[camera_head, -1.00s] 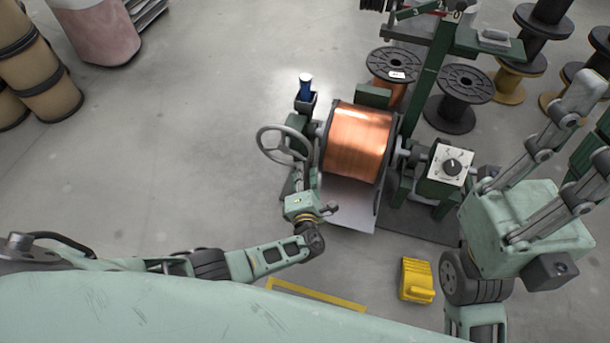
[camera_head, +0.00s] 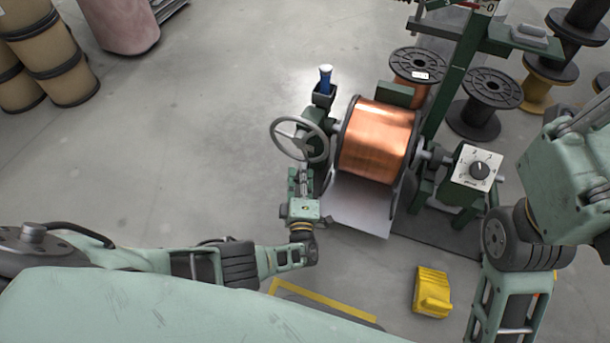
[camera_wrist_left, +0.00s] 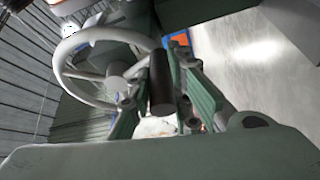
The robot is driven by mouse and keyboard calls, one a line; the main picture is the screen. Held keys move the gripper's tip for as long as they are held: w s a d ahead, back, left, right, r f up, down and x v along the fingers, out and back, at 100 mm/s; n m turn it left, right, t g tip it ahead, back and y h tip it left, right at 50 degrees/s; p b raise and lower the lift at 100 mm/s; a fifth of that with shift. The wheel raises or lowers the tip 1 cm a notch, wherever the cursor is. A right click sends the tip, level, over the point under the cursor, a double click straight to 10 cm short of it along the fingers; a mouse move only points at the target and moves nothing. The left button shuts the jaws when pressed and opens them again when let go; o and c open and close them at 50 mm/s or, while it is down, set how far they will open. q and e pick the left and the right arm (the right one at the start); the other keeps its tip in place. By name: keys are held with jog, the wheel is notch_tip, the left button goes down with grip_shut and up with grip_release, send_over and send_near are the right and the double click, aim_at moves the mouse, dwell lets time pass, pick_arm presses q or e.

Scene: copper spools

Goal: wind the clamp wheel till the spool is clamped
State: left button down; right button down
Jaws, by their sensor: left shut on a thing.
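The clamp wheel (camera_head: 301,139) is a grey spoked handwheel on the left side of the green winding stand. It also shows in the left wrist view (camera_wrist_left: 116,80), with a dark cylindrical handle (camera_wrist_left: 162,85) at its rim. My left gripper (camera_head: 305,176) is at the wheel's lower edge. Its fingers (camera_wrist_left: 160,98) lie either side of the dark handle and are shut on it. The copper spool (camera_head: 377,143) sits in the stand, right of the wheel. Its contact with the clamp is hidden. My right gripper (camera_head: 592,115) is cut off by the right edge, its fingertips out of view.
A control box with a dial (camera_head: 472,173) stands right of the spool. A blue-handled tool (camera_head: 326,82) stands in a holder behind the wheel. A yellow block (camera_head: 431,292) lies on the floor in front. Black spools (camera_head: 491,88) stand behind.

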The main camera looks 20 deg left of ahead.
aim_at(291, 155)
pick_arm(q)
jog(key=shift+a+b, duration=0.3)
jog(key=shift+a, duration=0.95)
jog(key=shift+w+a+m+t, duration=0.1)
jog(key=shift+a+m+t, duration=0.4)
jog(key=shift+m, duration=0.3)
jog(key=shift+w+a+r, duration=0.1)
jog(key=shift+a+r, duration=0.05)
jog(key=shift+a, duration=0.9)
jog(key=c, duration=1.8)
grip_release()
jog(key=shift+r, duration=0.1)
jog(key=shift+c, duration=0.2)
jog(key=shift+o, duration=0.4)
